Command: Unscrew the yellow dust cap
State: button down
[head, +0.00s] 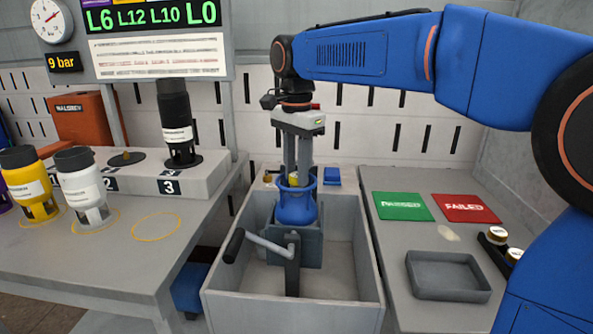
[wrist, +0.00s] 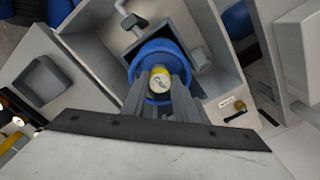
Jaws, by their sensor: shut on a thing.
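A blue cylinder (head: 297,212) stands upright in a grey vise (head: 312,250) inside a grey open box. My gripper (head: 297,182) points straight down into its open blue collar. In the wrist view, the yellow dust cap (wrist: 160,79) with a pale labelled top sits inside the blue collar (wrist: 143,62), between the fingers of my gripper (wrist: 160,88). The fingers are shut on the cap. In the head view the cap is mostly hidden by the fingers and collar. I cannot tell whether its thread is still engaged.
The grey box (head: 222,298) has high walls around the vise, and a crank handle (head: 268,246) juts left. Yellow and white cylinders (head: 82,187) stand on the left bench. A green mat (head: 403,206), red mat (head: 466,208) and empty grey tray (head: 448,287) lie at right.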

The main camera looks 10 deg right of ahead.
jog(key=shift+n, duration=0.9)
jog(key=c, duration=2)
grip_release()
jog(key=shift+n, duration=0.3)
jog(key=shift+c, duration=0.2)
grip_shut()
jog(key=shift+r, duration=1.3)
notch_tip(320, 180, up, 7)
jog(key=shift+r, duration=0.15)
